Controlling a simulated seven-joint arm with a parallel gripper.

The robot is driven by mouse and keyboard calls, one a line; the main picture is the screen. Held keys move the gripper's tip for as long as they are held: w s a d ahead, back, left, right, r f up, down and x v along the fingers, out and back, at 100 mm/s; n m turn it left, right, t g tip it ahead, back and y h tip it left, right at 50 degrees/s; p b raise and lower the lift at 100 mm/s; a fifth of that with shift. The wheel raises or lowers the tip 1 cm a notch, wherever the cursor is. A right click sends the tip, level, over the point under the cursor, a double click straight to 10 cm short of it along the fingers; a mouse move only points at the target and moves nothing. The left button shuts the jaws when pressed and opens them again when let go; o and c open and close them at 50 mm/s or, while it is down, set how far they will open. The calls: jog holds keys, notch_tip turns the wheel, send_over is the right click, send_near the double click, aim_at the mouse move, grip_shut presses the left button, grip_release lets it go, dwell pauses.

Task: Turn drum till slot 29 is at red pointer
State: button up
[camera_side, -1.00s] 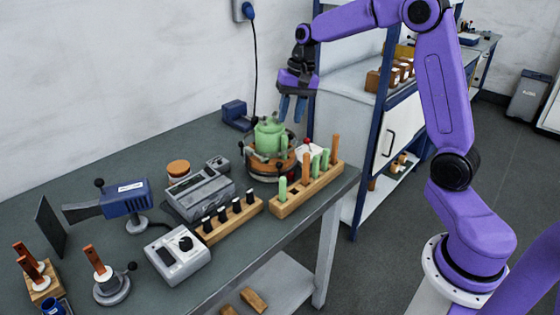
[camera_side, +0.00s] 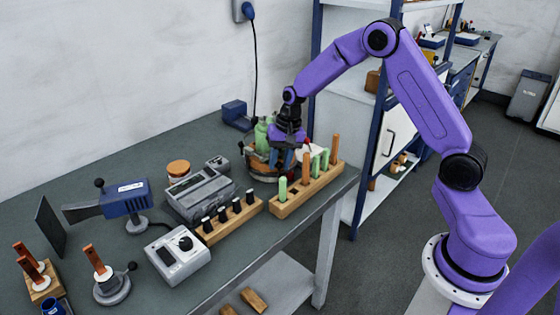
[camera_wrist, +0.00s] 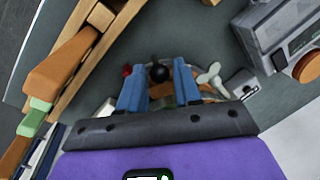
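The drum (camera_side: 258,169) stands near the far right end of the bench, a round copper-brown body with a green top part (camera_side: 261,134). My gripper (camera_side: 281,163) is low over its right side and hides much of it. In the wrist view my gripper (camera_wrist: 159,88) has its two blue fingers apart, with a black ball knob (camera_wrist: 158,73) showing in the gap between them. I cannot tell whether a finger touches the knob. A small red part (camera_wrist: 126,70), possibly the pointer, shows just left of the fingers. Slot numbers are not readable.
A wooden rack (camera_side: 308,190) with green and orange sticks stands close on the right of the drum. A rack of black-topped pegs (camera_side: 230,220) and a grey instrument (camera_side: 200,192) are to the left. A blue box (camera_side: 236,113) is behind.

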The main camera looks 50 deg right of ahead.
jog(key=shift+f, duration=0.1)
grip_shut()
